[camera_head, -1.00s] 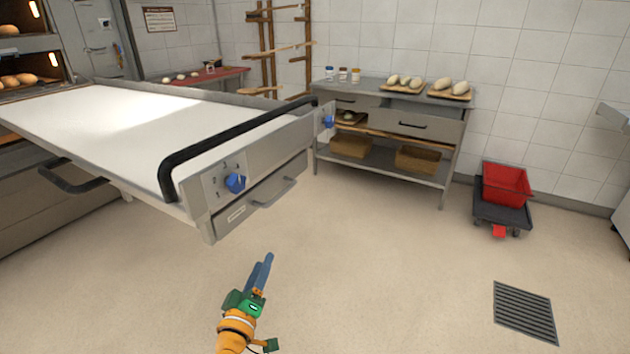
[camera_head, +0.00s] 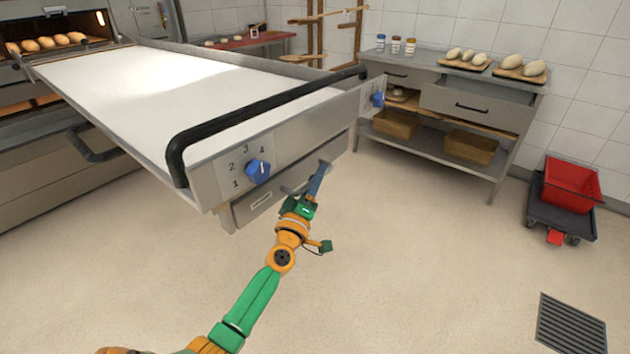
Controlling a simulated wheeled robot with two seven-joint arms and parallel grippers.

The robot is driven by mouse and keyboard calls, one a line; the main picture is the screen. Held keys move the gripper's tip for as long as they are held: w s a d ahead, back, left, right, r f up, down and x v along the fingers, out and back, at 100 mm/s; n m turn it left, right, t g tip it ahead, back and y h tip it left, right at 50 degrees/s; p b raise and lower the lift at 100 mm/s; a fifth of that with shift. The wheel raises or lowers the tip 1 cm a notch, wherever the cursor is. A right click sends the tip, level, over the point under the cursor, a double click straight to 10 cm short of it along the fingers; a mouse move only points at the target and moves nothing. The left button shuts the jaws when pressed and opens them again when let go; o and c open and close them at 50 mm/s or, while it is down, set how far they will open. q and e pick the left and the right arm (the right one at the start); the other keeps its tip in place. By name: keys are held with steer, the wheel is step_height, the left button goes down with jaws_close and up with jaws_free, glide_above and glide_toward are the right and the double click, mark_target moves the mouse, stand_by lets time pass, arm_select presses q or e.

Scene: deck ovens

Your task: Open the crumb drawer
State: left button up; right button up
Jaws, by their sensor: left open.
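The crumb drawer (camera_head: 262,203) is a grey metal front with a small label, low under the end of the loader table in the head view. It appears closed, flush below the control panel. Its handle is mostly hidden behind my left gripper (camera_head: 319,180). My left gripper is open, with blue fingers pointing up and away at the right part of the drawer front, at or very near the handle. I cannot tell whether the fingers touch the handle or surround it. My right gripper is not in view.
Above the drawer are a blue knob (camera_head: 257,171) with numbers and a black push bar (camera_head: 260,116). A second blue knob (camera_head: 377,99) sits at the far corner. A workbench (camera_head: 455,150) and a red bin (camera_head: 572,184) stand to the right. Floor in front is clear.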

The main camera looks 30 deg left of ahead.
arm_select(q)
steer(key=shift+s+r, duration=0.1)
jaws_close()
stand_by(1.3)
